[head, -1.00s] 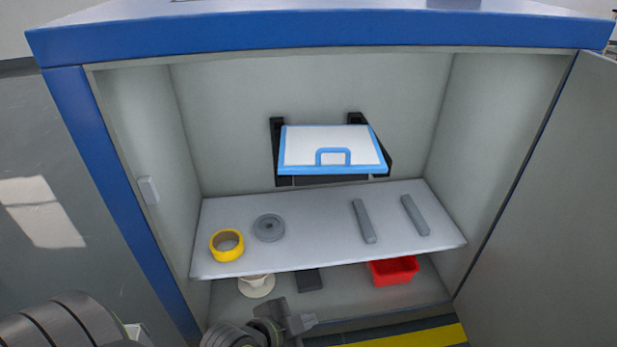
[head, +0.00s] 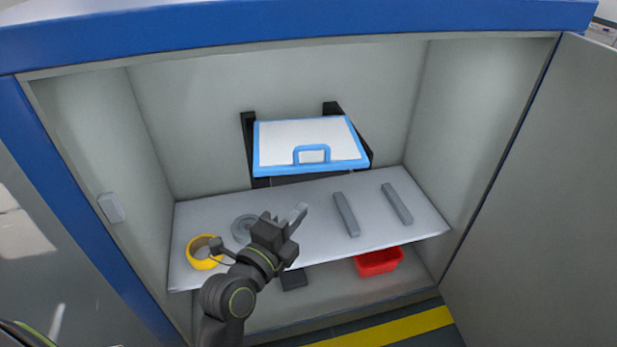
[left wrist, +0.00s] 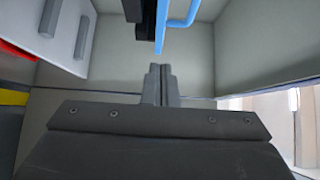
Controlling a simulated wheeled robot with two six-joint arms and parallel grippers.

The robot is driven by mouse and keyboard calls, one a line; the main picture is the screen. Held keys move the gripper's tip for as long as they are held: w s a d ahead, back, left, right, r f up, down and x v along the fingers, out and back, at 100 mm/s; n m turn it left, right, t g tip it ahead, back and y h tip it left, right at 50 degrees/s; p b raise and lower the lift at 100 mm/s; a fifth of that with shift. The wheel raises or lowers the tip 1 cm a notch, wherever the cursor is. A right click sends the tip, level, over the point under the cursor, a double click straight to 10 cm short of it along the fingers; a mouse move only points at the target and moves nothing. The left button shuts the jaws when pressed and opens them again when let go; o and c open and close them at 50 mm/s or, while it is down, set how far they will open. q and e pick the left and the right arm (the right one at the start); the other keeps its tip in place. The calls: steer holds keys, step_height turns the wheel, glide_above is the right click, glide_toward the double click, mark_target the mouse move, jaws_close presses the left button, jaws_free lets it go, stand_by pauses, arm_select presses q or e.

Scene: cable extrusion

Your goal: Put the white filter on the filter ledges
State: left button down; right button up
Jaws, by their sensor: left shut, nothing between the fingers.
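The white filter (head: 300,138) has a blue frame and a blue handle. It lies tilted on the black ledges (head: 248,140) at the cabinet's back wall. Part of its blue edge and handle (left wrist: 185,18) shows at the top of the left wrist view. My left gripper (head: 299,215) is shut and empty, in front of the shelf and lower than the filter, apart from it. Its closed fingers also show in the left wrist view (left wrist: 158,84). My right gripper is not in view.
The shelf (head: 430,222) carries yellow tape (head: 194,262), a grey disc (head: 240,226) and two grey bars (head: 346,214) (head: 397,203). A red bin (head: 378,262) stands below. The open door (head: 560,200) bounds the right.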

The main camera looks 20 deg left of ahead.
mark_target(300, 171)
arm_select(q)
steer(key=w, duration=0.9)
steer(key=shift+w, duration=0.3)
steer(key=shift+w+a, duration=0.4)
steer(key=shift+w, duration=0.2)
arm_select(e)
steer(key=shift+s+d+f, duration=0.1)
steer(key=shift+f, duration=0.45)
arm_select(q)
steer(key=shift+w+a, duration=0.15)
steer(key=shift+w, duration=0.05)
steer(key=w+a, duration=0.2)
steer(key=w, duration=0.1)
steer(key=shift+f, duration=0.1)
steer(key=shift+w+a, duration=0.25)
steer(key=shift+w, duration=0.1)
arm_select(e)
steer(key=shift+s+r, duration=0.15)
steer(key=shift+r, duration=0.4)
